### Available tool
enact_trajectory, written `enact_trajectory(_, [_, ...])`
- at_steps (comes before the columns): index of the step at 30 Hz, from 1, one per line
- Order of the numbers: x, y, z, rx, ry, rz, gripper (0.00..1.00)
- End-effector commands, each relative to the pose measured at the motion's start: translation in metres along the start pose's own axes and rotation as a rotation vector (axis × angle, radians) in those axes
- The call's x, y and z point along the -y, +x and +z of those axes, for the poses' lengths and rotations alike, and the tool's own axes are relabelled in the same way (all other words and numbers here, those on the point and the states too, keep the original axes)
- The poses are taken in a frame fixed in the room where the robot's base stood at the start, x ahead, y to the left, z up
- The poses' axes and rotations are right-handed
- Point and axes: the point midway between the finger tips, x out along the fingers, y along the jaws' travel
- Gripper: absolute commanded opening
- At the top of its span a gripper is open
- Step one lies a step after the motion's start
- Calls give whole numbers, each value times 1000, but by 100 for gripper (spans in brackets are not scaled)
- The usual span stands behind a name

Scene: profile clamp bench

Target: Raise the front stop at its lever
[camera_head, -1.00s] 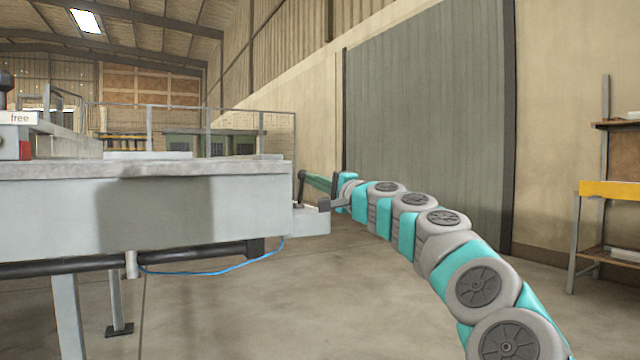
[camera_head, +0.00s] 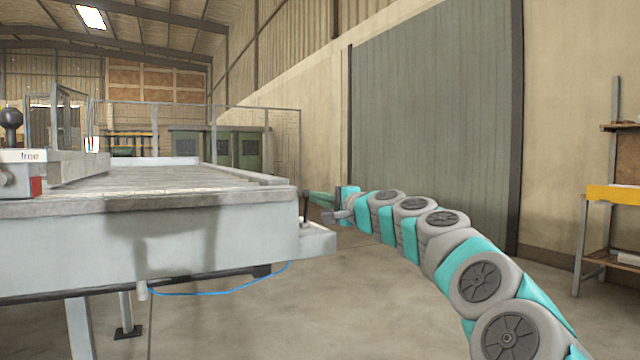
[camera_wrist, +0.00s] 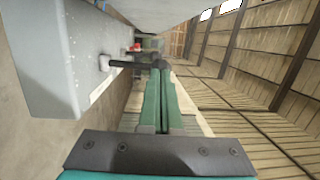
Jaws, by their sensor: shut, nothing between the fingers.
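The lever (camera_head: 306,208) is a dark rod with a round knob, standing on a grey block (camera_head: 317,240) at the right front corner of the bench. In the wrist view the lever (camera_wrist: 122,64) reaches out sideways from the bench's pale side. My gripper (camera_head: 313,195) has green fingers pressed together and lies just right of the lever's upper end. In the wrist view the shut fingertips (camera_wrist: 161,70) are at the knob end; I cannot tell whether they touch it. The front stop itself I cannot make out clearly.
The bench (camera_head: 200,240) fills the left, with a blue cable (camera_head: 220,291) hanging below it. A yellow-edged shelf (camera_head: 610,195) is at far right. Floor between is clear.

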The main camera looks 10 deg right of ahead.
Motion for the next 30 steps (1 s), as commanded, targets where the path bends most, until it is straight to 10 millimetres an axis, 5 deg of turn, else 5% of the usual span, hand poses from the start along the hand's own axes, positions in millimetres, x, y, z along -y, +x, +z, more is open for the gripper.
enact_trajectory(30, [18,41,-7,1,17,95,0])
